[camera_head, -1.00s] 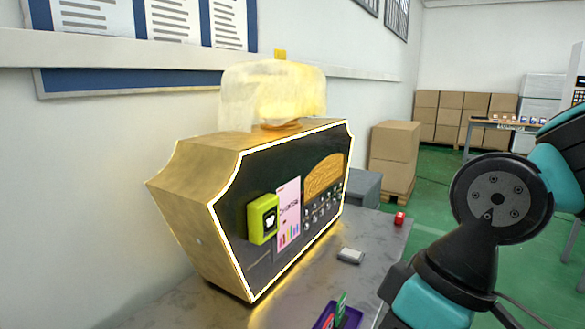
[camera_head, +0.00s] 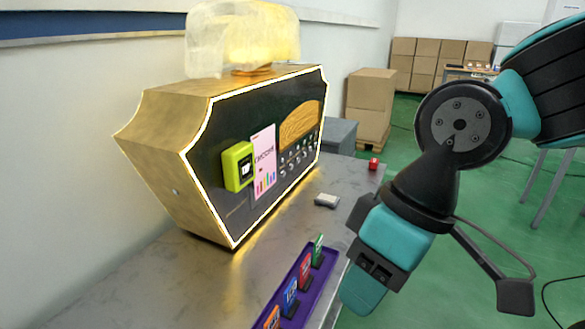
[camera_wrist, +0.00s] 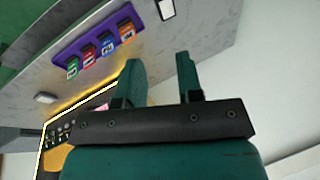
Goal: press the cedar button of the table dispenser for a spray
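The table dispenser (camera_head: 165,150) is a gold box with a dark, glowing-edged front, standing on a grey table. Its rows of small silver buttons (camera_head: 298,157) sit below an orange-brown panel. Their labels are too small to read, so I cannot tell which is cedar. Part of the dispenser also shows at the lower left in the wrist view, with the buttons (camera_wrist: 60,131). My gripper (camera_wrist: 158,62) is open and empty, its two teal fingers apart. In the head view my arm is to the right of the dispenser, clear of the buttons.
A lime-green reader (camera_head: 238,167) and pink card (camera_head: 263,162) are on the dispenser front. A purple tray (camera_head: 317,287) with several coloured cards lies at the table's near edge.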

